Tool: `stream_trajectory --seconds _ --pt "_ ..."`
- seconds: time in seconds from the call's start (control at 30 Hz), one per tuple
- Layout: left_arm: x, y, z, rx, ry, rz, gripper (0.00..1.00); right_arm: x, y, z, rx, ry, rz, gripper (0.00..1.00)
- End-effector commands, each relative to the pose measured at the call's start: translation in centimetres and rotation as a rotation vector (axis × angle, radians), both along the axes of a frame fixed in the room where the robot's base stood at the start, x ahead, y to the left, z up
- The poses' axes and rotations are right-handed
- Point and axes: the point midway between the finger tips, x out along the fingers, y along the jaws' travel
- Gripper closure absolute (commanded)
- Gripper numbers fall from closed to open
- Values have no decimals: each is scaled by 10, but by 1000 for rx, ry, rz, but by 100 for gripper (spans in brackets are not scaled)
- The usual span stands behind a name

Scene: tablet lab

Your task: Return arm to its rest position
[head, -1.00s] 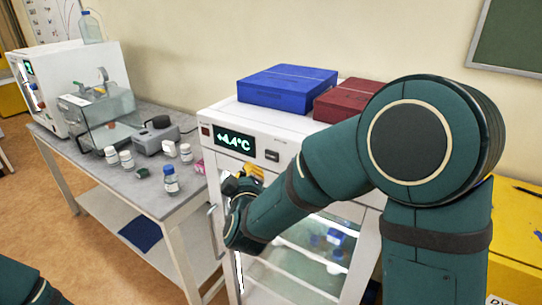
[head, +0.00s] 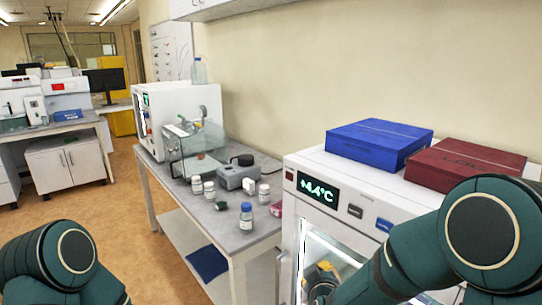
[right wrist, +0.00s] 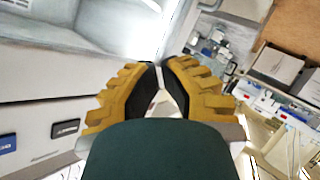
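My right arm comes in from the right in the head view. Its yellow-fingered gripper (head: 324,270) is low in front of the white fridge (head: 335,170), partly cut off and partly hidden by the arm. In the right wrist view the yellow fingers (right wrist: 160,82) are drawn together, with their dark pads close and a thin pale strip between them. I see nothing held there. Of my left arm only teal links show at the lower left of the head view; its gripper is out of view.
A blue box (head: 375,145) and a dark red box (head: 463,165) lie on the fridge. The fridge handle (head: 281,272) stands left of my right gripper. The grey-topped bench (head: 225,222) holds several bottles and instruments. Open floor (head: 130,235) lies to the left.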

Motion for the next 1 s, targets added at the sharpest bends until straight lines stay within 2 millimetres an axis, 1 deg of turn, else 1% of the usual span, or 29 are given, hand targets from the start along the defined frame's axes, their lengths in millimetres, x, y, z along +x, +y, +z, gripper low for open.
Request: stream_trajectory --seconds 0.03,0.07,0.1,0.17,0.2,0.27,0.3,0.37,0.4,0.5,0.6,0.63,0.7,1.0 --pt "0 0 -9 1 2 -1 31 -11 -1 -43 76 91 2 100" --pt "-1 0 -11 1 2 -1 31 -18 1 -63 126 139 3 100" --pt "-1 -1 -15 1 3 -2 31 -28 2 -88 192 207 -3 100" --pt "-2 -1 -20 1 5 -2 31 -47 5 -126 292 315 -19 100" --pt "-2 -1 -23 1 6 -3 31 -61 8 -150 359 389 -37 100" --pt "-2 -1 -28 2 6 -4 31 -85 10 -183 455 504 -72 100" --pt "-3 -1 -31 2 7 -4 31 -102 13 -203 518 579 -102 100" --pt "-3 -2 -36 3 9 -6 31 -128 17 -230 603 688 -149 100" --pt "-3 -2 -39 3 10 -6 31 -144 20 -244 653 755 -183 100" --pt "-4 -2 -44 4 12 -8 31 -180 25 -269 752 897 -263 100" --pt "-4 -3 -47 4 12 -8 31 -203 30 -283 813 988 -322 100" --pt "-4 -2 -47 4 13 -8 31 -208 31 -285 823 1006 -333 100" --pt "-4 -3 -47 4 13 -8 31 -214 32 -288 839 1032 -351 100" --pt "-4 -3 -47 4 13 -8 31 -215 32 -288 841 1034 -354 100"
